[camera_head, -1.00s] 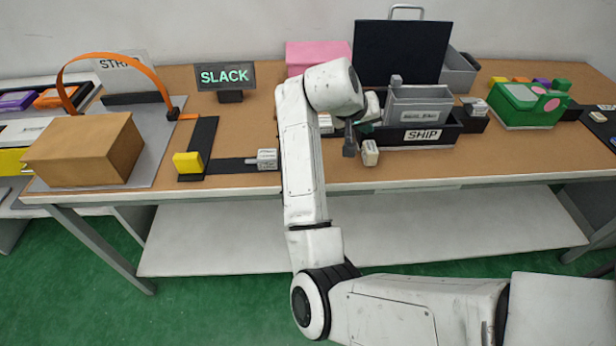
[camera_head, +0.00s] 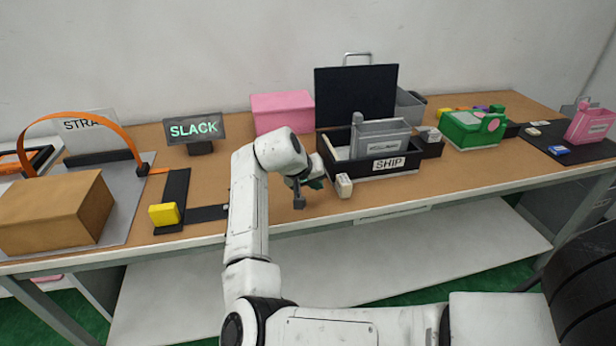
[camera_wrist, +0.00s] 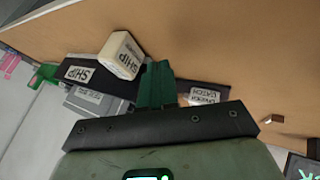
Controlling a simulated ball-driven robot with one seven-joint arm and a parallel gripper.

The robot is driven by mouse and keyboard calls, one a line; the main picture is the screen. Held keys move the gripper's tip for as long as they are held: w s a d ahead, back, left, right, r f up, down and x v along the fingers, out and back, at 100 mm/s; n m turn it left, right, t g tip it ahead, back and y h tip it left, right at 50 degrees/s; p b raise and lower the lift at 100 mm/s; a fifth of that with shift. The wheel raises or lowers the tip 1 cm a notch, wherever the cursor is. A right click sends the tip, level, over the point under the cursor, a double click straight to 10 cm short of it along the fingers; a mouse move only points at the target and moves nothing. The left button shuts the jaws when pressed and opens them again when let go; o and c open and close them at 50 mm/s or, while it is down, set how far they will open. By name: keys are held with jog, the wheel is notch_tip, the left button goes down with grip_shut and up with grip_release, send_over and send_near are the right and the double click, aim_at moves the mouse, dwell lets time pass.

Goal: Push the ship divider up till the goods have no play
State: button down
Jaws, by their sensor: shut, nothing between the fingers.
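The black tray labelled SHIP (camera_head: 388,164) stands on the bench, with a grey labelled box (camera_head: 385,143) and a grey upright tab (camera_head: 357,122) in it. A pale plate shows at its left inside; I cannot tell which part is the divider. A cream block (camera_head: 343,186) sits at the tray's front left; its face reads SHIP in the wrist view (camera_wrist: 121,54). My gripper (camera_head: 317,183) is left of this block, low near the bench. In the wrist view, its green fingers (camera_wrist: 156,84) are together and empty beside the block. Contact is unclear.
A sign (camera_head: 194,129) reads SLACK. A pink box (camera_head: 281,112) stands behind, a green box (camera_head: 473,128) to the right. The bench front is partly clear.

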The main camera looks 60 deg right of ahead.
aim_at(337, 187)
jog(key=shift+s+d, duration=1.4)
jog(key=shift+s, duration=0.1)
jog(key=shift+s+p, duration=0.1)
jog(key=shift+p, duration=0.25)
jog(key=s+d+p, duration=0.1)
jog(key=s+d, duration=0.1)
jog(key=s+d+p, duration=0.2)
jog(key=s, duration=0.1)
jog(key=shift+s+d, duration=0.2)
jog(key=shift+d, duration=0.1)
jog(key=shift+s+d, duration=0.1)
jog(key=shift+d, duration=0.05)
